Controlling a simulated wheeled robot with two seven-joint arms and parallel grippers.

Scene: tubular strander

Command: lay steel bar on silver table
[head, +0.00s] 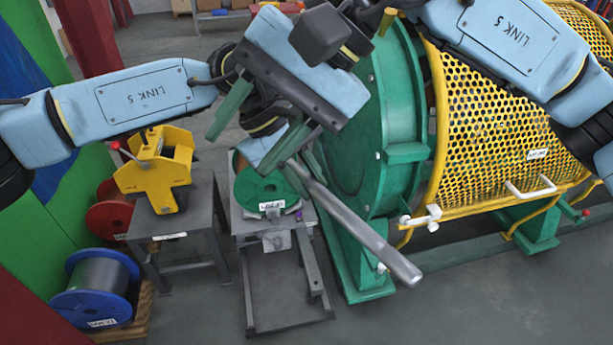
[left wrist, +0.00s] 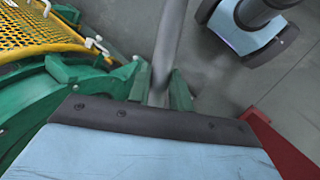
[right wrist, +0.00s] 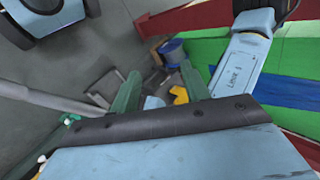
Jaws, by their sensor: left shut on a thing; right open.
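The steel bar (head: 365,232) is a long grey round bar, slanting down to the right in front of the green machine. My left gripper (head: 299,167) is shut on its upper end. In the left wrist view the bar (left wrist: 167,45) runs between the green fingers (left wrist: 160,92). My right gripper (head: 257,127) is open and empty, close beside the left one. Its spread fingers show in the right wrist view (right wrist: 162,88). Two grey metal tables stand below: one (head: 201,215) under a yellow device, one (head: 308,226) under a green reel. I cannot tell which is the silver table.
The yellow device (head: 155,175) and the green reel (head: 262,190) occupy the tabletops. The green machine (head: 385,130) with a yellow mesh guard (head: 490,120) stands to the right. Blue (head: 95,285) and red (head: 108,215) reels stand at left. The floor in front is clear.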

